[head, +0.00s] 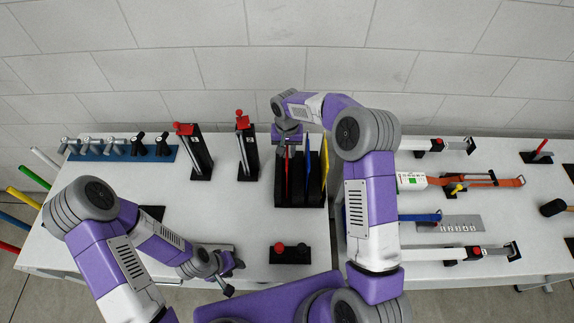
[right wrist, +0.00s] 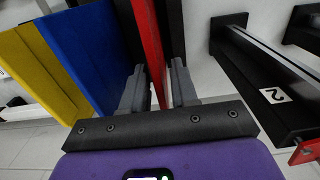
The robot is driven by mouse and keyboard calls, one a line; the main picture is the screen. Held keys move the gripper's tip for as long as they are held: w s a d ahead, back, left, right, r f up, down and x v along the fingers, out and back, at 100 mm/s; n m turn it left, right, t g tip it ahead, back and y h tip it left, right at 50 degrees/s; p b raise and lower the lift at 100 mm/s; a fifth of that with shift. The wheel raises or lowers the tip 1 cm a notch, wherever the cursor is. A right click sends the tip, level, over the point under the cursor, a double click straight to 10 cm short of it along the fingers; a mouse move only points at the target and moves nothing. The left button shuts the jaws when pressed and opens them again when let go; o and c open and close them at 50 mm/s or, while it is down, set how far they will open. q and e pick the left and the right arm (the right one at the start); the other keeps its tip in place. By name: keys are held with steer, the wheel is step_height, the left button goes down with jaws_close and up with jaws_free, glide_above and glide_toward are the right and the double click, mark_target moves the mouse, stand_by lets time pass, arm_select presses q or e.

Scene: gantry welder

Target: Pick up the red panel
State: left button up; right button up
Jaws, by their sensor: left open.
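The red panel (head: 289,178) stands upright in a slot of the black rack (head: 301,198), left of the blue panel (head: 307,158) and the yellow panel (head: 324,160). My right gripper (head: 289,146) is above the red panel at the rack's back part. In the right wrist view the red panel (right wrist: 149,40) passes between the two grey fingers of my right gripper (right wrist: 159,78). Whether both fingers touch it is unclear. My left gripper (head: 231,274) is open and empty, low over the table's front edge.
Two black stands with red tops (head: 200,155) (head: 246,148) are left of the rack. A black box with red and black buttons (head: 290,253) sits in front. Tools (head: 480,181) lie on the right table.

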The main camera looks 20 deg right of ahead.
jaws_close()
steer(key=shift+r, duration=0.15)
